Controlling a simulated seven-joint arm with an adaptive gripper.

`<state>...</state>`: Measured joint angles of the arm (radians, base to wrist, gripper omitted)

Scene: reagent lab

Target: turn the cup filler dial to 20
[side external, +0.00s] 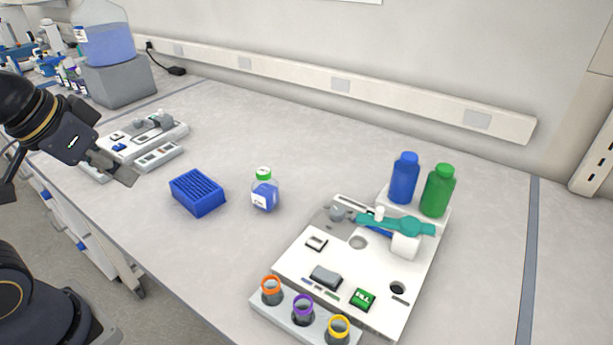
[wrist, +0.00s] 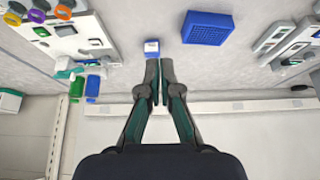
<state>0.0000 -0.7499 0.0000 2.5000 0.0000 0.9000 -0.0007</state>
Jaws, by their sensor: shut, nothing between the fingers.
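A white station (side external: 290,262) stands at the front right of the bench in the side view, with a small green display (side external: 362,299), a grey round knob (side external: 338,213) and a teal part on it. I cannot make out a numbered dial or its setting. The station also shows at the upper left of the wrist view (wrist: 95,28). A second white device (side external: 165,138) stands at the back left. My gripper (side external: 122,172) is shut and empty above the bench's left side, near the second device and well apart from the station. Its closed fingers show in the wrist view (wrist: 159,80).
A blue rack (side external: 198,193) and a green-capped bottle (side external: 264,190) stand mid-bench. Blue (side external: 404,180) and green (side external: 437,192) bottles stand behind the station. Several ringed cups line its front. A large blue-liquid bottle (side external: 104,42) is far left. The bench behind the rack is clear.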

